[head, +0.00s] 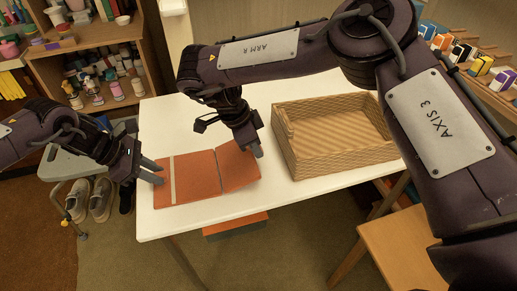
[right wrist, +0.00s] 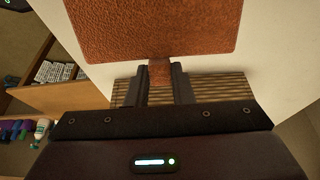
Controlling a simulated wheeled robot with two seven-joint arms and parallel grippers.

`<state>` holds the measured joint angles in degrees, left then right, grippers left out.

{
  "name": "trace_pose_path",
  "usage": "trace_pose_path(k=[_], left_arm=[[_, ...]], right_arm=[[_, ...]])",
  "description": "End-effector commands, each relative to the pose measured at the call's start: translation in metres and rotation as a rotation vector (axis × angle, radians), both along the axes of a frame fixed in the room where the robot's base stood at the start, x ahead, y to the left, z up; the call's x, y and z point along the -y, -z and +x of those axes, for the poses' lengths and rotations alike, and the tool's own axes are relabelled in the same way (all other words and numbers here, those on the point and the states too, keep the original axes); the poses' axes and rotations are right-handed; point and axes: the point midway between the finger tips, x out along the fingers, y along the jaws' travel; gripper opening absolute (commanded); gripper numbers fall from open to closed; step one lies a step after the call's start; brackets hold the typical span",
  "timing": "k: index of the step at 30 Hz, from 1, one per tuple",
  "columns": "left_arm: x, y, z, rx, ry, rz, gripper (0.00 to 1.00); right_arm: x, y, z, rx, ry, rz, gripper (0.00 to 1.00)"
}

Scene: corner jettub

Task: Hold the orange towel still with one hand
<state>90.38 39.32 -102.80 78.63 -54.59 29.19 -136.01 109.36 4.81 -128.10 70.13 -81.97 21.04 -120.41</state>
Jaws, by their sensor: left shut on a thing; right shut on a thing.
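The orange towel (head: 195,180) lies on the white table, flat at left, with a pale stripe near its left end and a crease line near its right part. My left gripper (head: 158,174) is at the towel's left edge, shut on it. My right gripper (head: 256,149) is at the towel's right end, shut on its edge. In the right wrist view a small piece of the towel (right wrist: 159,72) sits between the fingers, and the broad towel (right wrist: 150,28) spreads beyond them. The left fingers partly hide the towel's left edge.
An empty wooden tray (head: 340,159) stands right of the towel on the white table (head: 180,225). Shelves with small bottles (head: 110,90) stand behind at left. A wooden stool (head: 410,245) is at front right. An orange object (head: 236,226) shows below the table edge.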

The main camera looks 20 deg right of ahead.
Motion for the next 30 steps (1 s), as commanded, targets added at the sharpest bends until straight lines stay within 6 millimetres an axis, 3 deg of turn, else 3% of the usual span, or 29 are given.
trace_pose_path(k=[12, 27, 28, 30], left_arm=[[-0.002, 0.006, -0.003, -0.011, 0.001, 0.008, 0.0], [-0.002, 0.006, -0.003, -0.011, -0.001, 0.009, 0.0], [-0.002, 0.006, -0.003, -0.01, -0.001, 0.009, 0.0], [-0.002, 0.006, -0.003, -0.01, -0.001, 0.009, 0.0]], right_arm=[[-0.012, -0.014, -0.001, -0.009, -0.003, -0.167, 0.0], [-0.013, -0.016, -0.001, -0.008, 0.0, -0.181, 0.0], [-0.013, -0.017, -0.001, -0.008, 0.0, -0.181, 0.25], [-0.013, -0.017, -0.001, -0.008, 0.0, -0.181, 0.34]])
